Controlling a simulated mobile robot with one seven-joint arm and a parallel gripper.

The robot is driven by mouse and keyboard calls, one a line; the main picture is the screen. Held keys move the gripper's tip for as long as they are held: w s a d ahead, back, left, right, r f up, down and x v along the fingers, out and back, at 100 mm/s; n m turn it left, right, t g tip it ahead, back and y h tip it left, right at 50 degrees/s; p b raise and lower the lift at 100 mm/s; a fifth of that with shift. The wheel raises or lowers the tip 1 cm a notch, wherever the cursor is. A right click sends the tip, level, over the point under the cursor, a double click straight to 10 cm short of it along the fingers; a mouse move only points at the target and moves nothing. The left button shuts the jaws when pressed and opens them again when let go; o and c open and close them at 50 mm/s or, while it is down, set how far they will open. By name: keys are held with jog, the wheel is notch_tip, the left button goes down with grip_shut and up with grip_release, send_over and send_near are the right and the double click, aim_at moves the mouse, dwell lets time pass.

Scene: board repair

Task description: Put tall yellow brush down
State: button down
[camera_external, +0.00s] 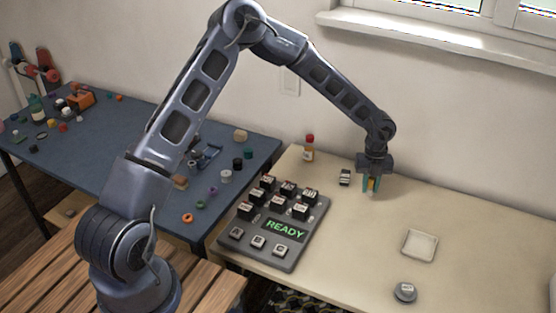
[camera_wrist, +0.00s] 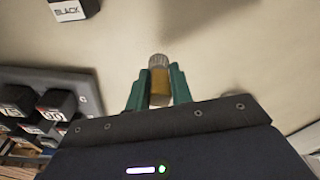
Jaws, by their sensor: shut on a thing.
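My gripper (camera_external: 374,178) hangs pointing down over the beige table, right of the keyed board. It is shut on the yellow brush (camera_external: 370,186). In the wrist view the green fingers of my gripper (camera_wrist: 157,84) close on both sides of the brush (camera_wrist: 159,82). The brush has a yellow body and a greyish bristle-like tip (camera_wrist: 158,61) that points down past the fingers. Its upper part is hidden by the gripper. The tip is at or just above the table top; I cannot tell whether it touches.
The grey board with black keys and a READY display (camera_external: 285,229) is to the left. A small bottle (camera_external: 308,150) stands behind. A white tray (camera_external: 419,258) lies front right.

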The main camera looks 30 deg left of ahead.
aim_at(369, 189)
jog(key=shift+f, duration=1.75)
jog(key=shift+f, duration=0.15)
jog(key=c, duration=1.2)
grip_release()
jog(key=shift+c, duration=0.2)
